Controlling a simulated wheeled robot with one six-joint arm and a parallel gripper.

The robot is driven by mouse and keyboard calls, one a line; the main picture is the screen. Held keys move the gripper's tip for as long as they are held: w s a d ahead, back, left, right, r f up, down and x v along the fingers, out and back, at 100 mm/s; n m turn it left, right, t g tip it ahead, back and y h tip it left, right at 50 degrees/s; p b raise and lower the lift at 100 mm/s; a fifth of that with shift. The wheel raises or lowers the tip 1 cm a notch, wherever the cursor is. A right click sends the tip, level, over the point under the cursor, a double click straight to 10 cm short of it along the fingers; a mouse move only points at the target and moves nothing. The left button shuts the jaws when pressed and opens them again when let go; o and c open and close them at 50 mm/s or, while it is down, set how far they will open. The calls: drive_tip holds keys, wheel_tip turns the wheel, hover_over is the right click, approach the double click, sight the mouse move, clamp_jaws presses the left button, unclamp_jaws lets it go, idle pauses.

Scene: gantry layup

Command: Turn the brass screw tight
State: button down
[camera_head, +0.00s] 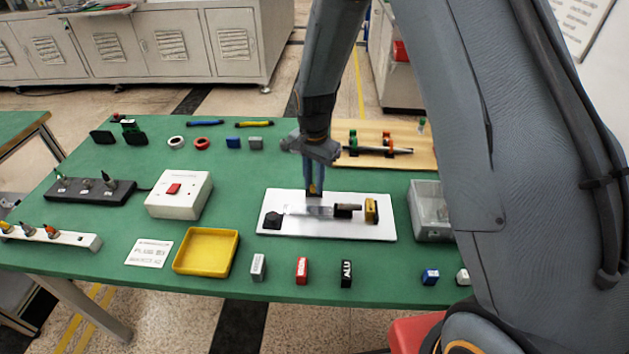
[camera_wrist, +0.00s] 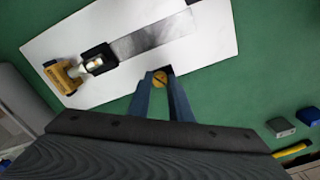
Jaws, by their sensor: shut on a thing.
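The brass screw (camera_wrist: 160,79) shows its round slotted head between my fingertips in the wrist view. My gripper (camera_wrist: 163,80) is shut on it, one finger on each side. In the head view my gripper (camera_head: 314,192) points straight down at the far edge of the white board (camera_head: 375,229), and the screw cannot be made out there. The board carries a grey metal strip (camera_wrist: 150,40), a black block (camera_wrist: 98,58) and a brass-yellow part (camera_wrist: 66,76) at one end. A black hexagonal piece (camera_head: 273,220) sits at the board's left end in the head view. How deep the screw sits is hidden.
A clear box (camera_head: 430,212) stands right of the board. A yellow tray (camera_head: 206,251) and a white switch box (camera_head: 179,194) are to the left. A wooden board (camera_head: 400,150) with pegs lies behind. Several small blocks line the green table's (camera_head: 290,283) front edge.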

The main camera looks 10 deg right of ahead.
sight(314, 186)
drive_tip(key=m, duration=0.4)
drive_tip(key=shift+m, duration=0.3)
idle(0.3)
drive_tip(key=c, duration=1.6)
unclamp_jaws()
drive_tip(key=shift+r+b, duration=0.95)
drive_tip(key=shift+r, duration=3)
